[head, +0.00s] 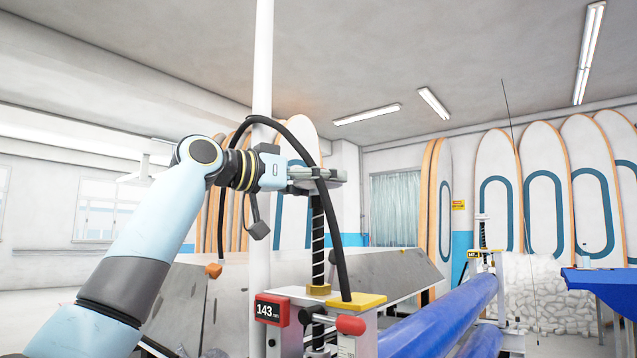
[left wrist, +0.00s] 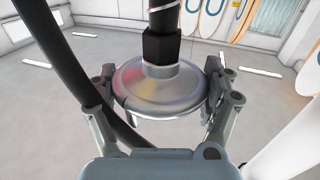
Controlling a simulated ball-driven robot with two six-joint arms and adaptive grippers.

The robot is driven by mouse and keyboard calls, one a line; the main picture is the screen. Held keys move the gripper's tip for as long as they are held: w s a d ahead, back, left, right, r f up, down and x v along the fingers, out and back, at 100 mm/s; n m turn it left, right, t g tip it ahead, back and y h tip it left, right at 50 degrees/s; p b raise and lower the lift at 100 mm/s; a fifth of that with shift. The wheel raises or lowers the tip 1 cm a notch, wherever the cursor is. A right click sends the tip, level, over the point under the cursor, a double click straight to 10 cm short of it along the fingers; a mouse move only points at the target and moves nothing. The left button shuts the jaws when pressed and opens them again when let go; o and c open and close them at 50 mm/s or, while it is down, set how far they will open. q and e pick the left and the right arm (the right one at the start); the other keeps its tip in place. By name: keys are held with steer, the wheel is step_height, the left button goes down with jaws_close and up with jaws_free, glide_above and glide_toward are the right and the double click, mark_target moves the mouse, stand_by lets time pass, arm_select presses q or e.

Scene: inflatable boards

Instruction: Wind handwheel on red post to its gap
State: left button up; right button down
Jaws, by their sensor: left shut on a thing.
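The handwheel is a shiny grey disc (left wrist: 160,82) on a dark hub and screw in the left wrist view. My left gripper (head: 322,178) is shut on it, one finger at each side of the rim. In the head view the fingers largely hide the wheel. It sits at the top of an upright black screw (head: 318,240) with a pale spiral, which enters a brass nut (head: 318,290). The post below carries a red readout (head: 272,311) showing 143 mm and a red knob (head: 351,325). My right gripper is out of view.
A black hose (head: 336,230) arches over and close beside my left gripper. A white pole (head: 262,70) stands just behind my wrist. Blue rollers (head: 440,315) run right to another post with a yellow label (head: 481,253). Tall boards (head: 497,190) lean along the back wall.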

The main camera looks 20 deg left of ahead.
arm_select(q)
steer(key=m+g+h+b, duration=0.1)
steer(key=m+g+h, duration=0.2)
steer(key=shift+g+h, duration=0.3)
steer(key=m+g+h, duration=0.2)
steer(key=g, duration=0.1)
steer(key=shift+r+m, duration=0.15)
steer(key=shift+m, duration=0.25)
steer(key=m+g, duration=0.1)
steer(key=g, duration=0.1)
steer(key=m+g+h+p, duration=0.1)
steer(key=g, duration=0.1)
steer(key=shift+r+m, duration=0.2)
steer(key=shift+m, duration=0.2)
steer(key=shift+m+g+h+p, duration=0.3)
steer(key=shift+m+g+p, duration=0.3)
steer(key=shift+g, duration=0.7)
steer(key=shift+f, duration=0.1)
steer(key=o, duration=0.9)
steer(key=shift+o, duration=0.5)
steer(key=shift+f, duration=0.2)
steer(key=shift+g, duration=0.3)
